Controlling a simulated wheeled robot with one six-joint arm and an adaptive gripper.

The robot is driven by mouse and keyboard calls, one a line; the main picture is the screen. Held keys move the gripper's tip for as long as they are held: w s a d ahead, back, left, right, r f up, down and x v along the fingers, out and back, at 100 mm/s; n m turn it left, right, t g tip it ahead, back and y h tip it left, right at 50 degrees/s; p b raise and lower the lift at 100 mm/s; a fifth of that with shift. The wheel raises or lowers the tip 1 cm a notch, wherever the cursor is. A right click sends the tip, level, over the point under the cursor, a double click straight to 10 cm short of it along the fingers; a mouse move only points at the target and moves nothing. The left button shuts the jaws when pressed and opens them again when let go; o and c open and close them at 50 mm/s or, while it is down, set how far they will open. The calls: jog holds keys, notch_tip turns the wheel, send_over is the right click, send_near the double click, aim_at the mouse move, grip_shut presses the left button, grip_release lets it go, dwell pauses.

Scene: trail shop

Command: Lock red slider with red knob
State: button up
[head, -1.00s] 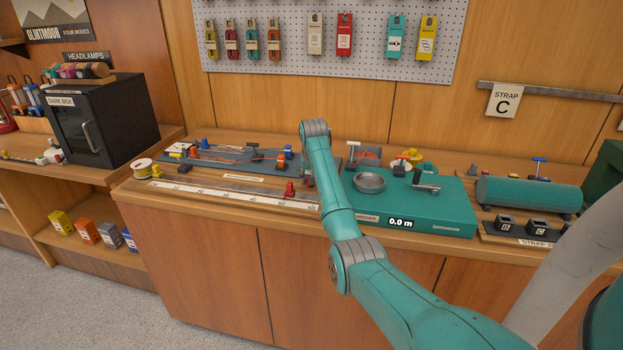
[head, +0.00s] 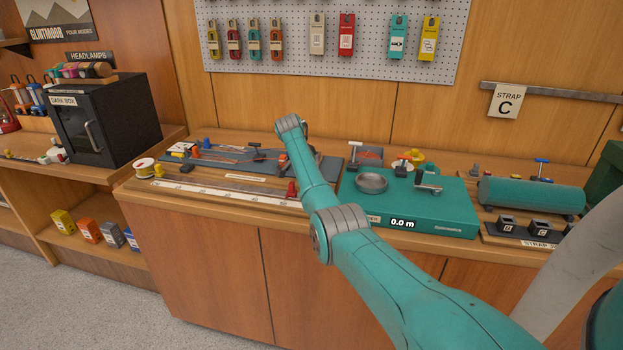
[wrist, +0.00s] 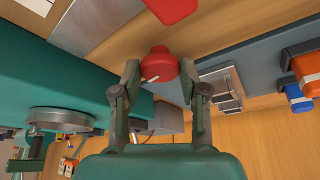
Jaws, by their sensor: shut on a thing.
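In the wrist view my gripper (wrist: 160,75) has its two fingers on either side of a red knob (wrist: 160,62) with a small white mark, and is shut on it. A larger red piece, seemingly the red slider (wrist: 172,8), is just beyond the knob at the top edge. Whether the two touch is unclear. In the head view the red slider (head: 291,189) stands at the right end of the white measuring rail (head: 225,194). My arm hides the gripper and knob there.
A teal box reading 0.0 m (head: 410,203), with a metal dish (head: 371,183) on top, stands right of the rail. A grey board (head: 225,160) with cords and small coloured parts lies behind it. A dark box (head: 103,118) stands at the left.

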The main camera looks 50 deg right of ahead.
jog(key=shift+m+g, duration=0.4)
jog(key=shift+m, duration=0.6)
jog(key=shift+f, duration=0.1)
jog(key=o, duration=1.1)
jog(key=shift+w, duration=0.1)
jog(key=v, duration=1.2)
jog(key=shift+d, duration=0.1)
